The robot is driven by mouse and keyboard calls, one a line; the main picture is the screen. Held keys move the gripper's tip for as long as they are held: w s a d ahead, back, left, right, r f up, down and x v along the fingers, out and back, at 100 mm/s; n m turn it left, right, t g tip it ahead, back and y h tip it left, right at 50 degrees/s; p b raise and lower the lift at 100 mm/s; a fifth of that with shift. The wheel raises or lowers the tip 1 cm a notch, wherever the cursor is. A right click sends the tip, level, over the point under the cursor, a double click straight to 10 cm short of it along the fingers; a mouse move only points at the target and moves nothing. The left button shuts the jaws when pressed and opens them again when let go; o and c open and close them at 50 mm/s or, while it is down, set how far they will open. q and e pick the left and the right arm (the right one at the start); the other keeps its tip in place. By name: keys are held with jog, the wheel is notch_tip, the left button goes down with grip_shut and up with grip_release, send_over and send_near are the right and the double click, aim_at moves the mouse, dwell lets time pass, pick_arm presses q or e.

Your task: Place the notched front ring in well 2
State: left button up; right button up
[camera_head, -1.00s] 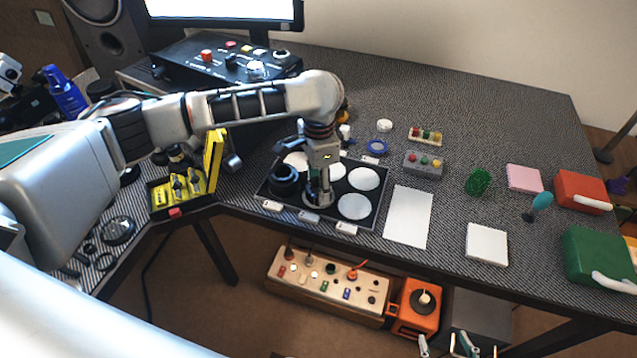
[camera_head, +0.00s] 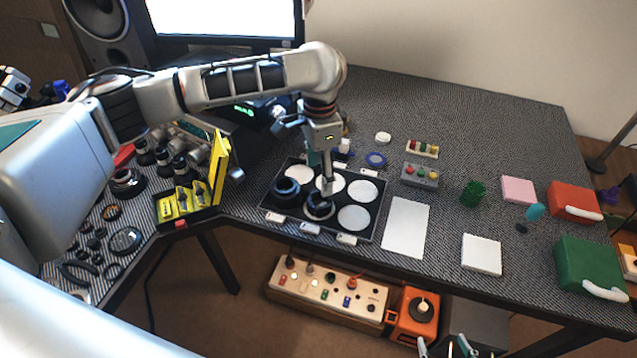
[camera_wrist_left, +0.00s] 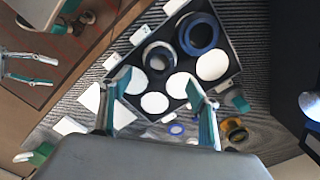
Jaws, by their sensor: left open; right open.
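The black tray (camera_head: 266,207) has two rows of round wells with white discs. A dark ring (camera_head: 319,206) sits in the middle well of the front row; it also shows in the left wrist view (camera_wrist_left: 148,55). I cannot make out a notch on either. My left gripper (camera_head: 322,175) is open and empty above the tray, apart from the rings. My right gripper (camera_head: 443,345) is open and low, in front of the desk.
A yellow open case (camera_head: 218,170) stands left of the tray. Loose dark rings and lens parts lie at far left. A blue ring (camera_head: 376,160) and a grey button box (camera_head: 420,174) lie behind right. A white sheet (camera_head: 406,228) lies right of the tray, with bare desk around it.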

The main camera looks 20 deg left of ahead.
pick_arm(q)
jog(key=shift+r+p, duration=0.3)
jog(key=shift+r, duration=1.35)
jog(key=shift+f, duration=0.1)
